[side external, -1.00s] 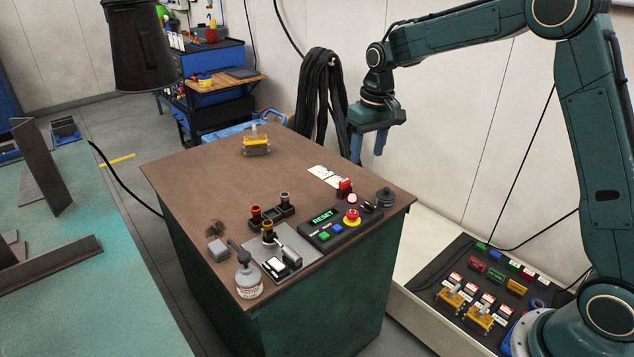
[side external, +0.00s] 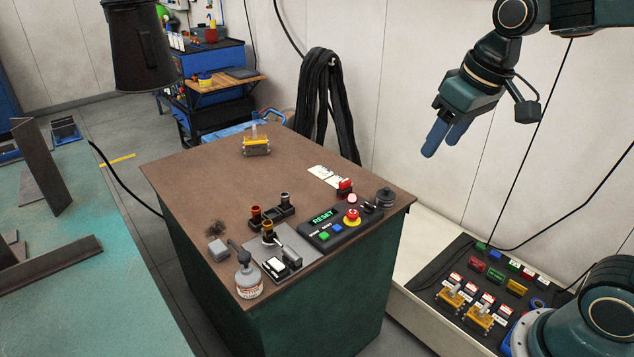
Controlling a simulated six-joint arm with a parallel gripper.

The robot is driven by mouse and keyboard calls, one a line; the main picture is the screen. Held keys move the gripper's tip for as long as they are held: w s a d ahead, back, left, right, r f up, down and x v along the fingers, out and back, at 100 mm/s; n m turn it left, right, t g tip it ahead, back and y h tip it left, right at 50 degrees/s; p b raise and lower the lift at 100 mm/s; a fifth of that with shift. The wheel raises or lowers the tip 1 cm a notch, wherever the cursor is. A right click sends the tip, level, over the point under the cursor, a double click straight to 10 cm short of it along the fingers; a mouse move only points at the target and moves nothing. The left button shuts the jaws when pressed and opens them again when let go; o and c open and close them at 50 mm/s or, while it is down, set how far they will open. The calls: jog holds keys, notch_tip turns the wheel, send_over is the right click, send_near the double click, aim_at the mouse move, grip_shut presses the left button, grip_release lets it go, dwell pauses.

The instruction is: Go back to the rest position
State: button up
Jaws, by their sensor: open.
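My gripper (side external: 442,139) is at the upper right in the side external view. It hangs in the air to the right of the brown-topped table, above table height, in front of the pale wall. Its two blue fingers point down and to the left. The jaws are open with nothing between them, and the gripper touches nothing.
A black panel (side external: 432,289) with labelled yellow parts lies below right. Black cables (side external: 326,105) hang on the wall.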

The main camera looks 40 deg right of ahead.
jog(key=s+a+f+t, duration=0.1)
jog(key=s+f, duration=0.1)
jog(key=s, duration=1)
jog(key=shift+s+f+n+t, duration=0.15)
jog(key=shift+s+n+t, duration=0.15)
jog(key=shift+t, duration=0.1)
jog(key=shift+w+a, duration=0.1)
dwell(0.6)
